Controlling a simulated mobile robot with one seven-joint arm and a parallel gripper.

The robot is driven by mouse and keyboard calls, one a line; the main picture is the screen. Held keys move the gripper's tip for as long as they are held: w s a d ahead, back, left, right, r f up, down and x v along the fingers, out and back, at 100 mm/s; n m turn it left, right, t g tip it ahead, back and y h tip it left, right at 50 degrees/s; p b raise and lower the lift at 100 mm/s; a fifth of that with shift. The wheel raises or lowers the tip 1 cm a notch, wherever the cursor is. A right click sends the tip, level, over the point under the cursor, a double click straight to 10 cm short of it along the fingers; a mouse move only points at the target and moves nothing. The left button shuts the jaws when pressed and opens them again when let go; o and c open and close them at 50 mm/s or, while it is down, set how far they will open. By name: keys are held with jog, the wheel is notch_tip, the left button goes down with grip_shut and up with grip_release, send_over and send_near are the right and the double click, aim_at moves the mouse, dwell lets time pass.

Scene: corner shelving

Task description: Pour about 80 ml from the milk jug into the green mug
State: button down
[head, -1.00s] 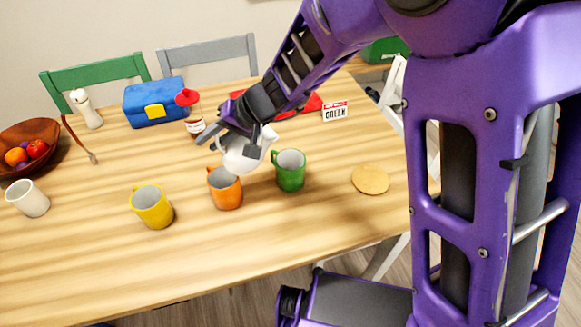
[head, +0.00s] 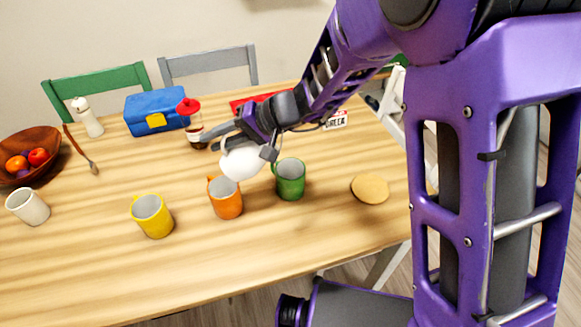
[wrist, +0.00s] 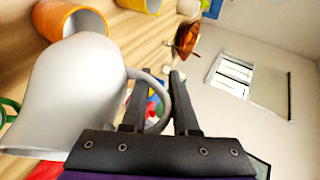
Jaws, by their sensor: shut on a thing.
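The white milk jug (head: 240,163) is in the air behind the orange mug and to the left of the green mug. It looks tilted, and I see no milk stream. My gripper (head: 243,143) is shut on the jug's handle; the jug (wrist: 78,95) fills the left of the wrist view, with its handle between my fingers (wrist: 160,85). The green mug (head: 290,182) stands upright on the table, its top partly beside the jug. In the wrist view only a sliver of the green mug (wrist: 5,112) shows. The level inside either is hidden.
An orange mug (head: 227,201) stands just in front of the jug, a yellow mug (head: 153,218) to its left. A red-capped bottle (head: 193,125) and blue box (head: 155,112) stand behind. A round tan disc (head: 370,189) lies right of the green mug. The table front is clear.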

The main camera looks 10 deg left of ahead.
jog(key=shift+w+d+r+m+g+y, duration=0.2)
jog(key=shift+w+d+m+g+y, duration=0.25)
jog(key=shift+y, duration=0.35)
jog(key=shift+w+d+r+m+g+y, duration=0.15)
jog(key=shift+d+r+g+y, duration=0.1)
jog(key=shift+d+y, duration=0.4)
dwell(2.0)
jog(key=shift+s+a, duration=0.15)
jog(key=shift+a, duration=0.3)
jog(key=a+f+h, duration=0.1)
jog(key=s+a+f+n+t+h, duration=0.1)
jog(key=h, duration=0.1)
jog(key=shift+s+t+h+b, duration=0.25)
jog(key=shift+t+b, duration=0.05)
jog(key=shift+b, duration=0.1)
jog(key=shift+f+h, duration=0.4)
jog(key=shift+f, duration=0.05)
jog(key=shift+s+a+f+n+t+h, duration=0.15)
jog(key=shift+a+f+n+t+h, duration=0.15)
jog(key=shift+t+h, duration=0.2)
jog(key=shift+p, duration=0.3)
dwell(0.4)
